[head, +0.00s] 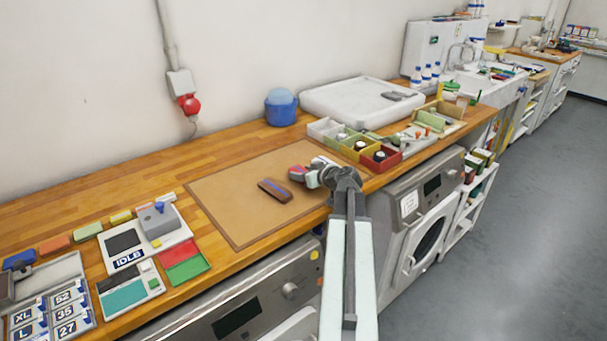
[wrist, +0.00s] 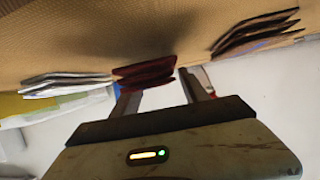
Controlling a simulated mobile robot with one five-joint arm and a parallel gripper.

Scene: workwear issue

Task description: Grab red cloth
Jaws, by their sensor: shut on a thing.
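A dark red folded cloth (wrist: 145,74) is at my fingertips in the wrist view, above the tan mat. My gripper (wrist: 160,88) is shut on it, with one finger at each side. In the head view, my gripper (head: 308,175) is over the right part of the mat (head: 230,200), and the red cloth (head: 298,172) shows at its tip, partly hidden. A brown folded cloth (head: 275,190) lies on the mat to the left; it also shows at the right of the wrist view (wrist: 255,32). A whitish folded cloth (wrist: 65,83) is at the left there.
Small coloured bins (head: 380,157) stand close to the right of my gripper. A blue tub (head: 281,107) and a large white tray (head: 350,98) stand behind. A labelled device (head: 150,235) sits at the left. The mat's left part is bare.

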